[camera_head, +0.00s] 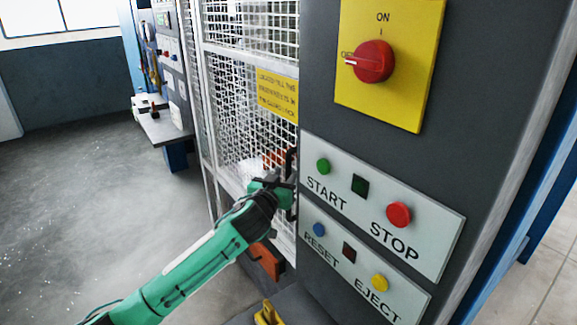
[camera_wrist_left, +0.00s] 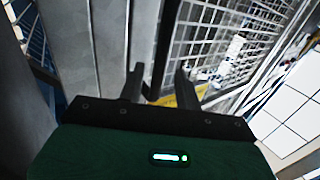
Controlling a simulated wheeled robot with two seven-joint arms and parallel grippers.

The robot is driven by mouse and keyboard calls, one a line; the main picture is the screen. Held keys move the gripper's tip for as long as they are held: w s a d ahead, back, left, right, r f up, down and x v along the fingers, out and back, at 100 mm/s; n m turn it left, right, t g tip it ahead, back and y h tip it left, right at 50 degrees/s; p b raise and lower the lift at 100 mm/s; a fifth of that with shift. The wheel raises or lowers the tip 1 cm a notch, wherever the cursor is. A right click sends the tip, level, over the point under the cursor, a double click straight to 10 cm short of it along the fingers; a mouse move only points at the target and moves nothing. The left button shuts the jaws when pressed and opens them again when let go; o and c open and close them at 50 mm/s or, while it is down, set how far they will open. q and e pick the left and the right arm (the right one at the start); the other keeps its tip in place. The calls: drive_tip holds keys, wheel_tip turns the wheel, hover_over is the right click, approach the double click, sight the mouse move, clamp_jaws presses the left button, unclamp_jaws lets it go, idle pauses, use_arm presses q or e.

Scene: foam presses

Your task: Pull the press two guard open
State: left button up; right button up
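The press two guard (camera_head: 228,85) is a white mesh panel with a yellow warning sign (camera_head: 278,94), left of the grey control panel. It looks closed in the camera_head view. A dark upright handle (camera_head: 290,160) sits at its right edge. My left gripper (camera_head: 290,183) is at this handle. In the left wrist view, a dark bar, apparently the handle (camera_wrist_left: 168,40), runs between my two fingers (camera_wrist_left: 158,84). A gap shows between the bar and the left finger, so the gripper looks open around it. The mesh (camera_wrist_left: 225,40) shows behind. My right gripper is not in view.
The control panel carries a red ON/OFF knob (camera_head: 373,62) and START, STOP, RESET and EJECT buttons close right of my gripper. A yellow object (camera_head: 268,313) is at the bottom. Another machine with a small table (camera_head: 165,127) stands back left. The floor (camera_head: 80,200) at left is clear.

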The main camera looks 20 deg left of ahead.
sight(287, 172)
use_arm(q)
drive_tip(key=w, duration=0.3)
drive_tip(key=shift+d+p, duration=0.1)
drive_tip(key=shift+p, duration=0.25)
drive_tip(key=shift+w, duration=0.25)
drive_tip(key=c, duration=0.7)
clamp_jaws()
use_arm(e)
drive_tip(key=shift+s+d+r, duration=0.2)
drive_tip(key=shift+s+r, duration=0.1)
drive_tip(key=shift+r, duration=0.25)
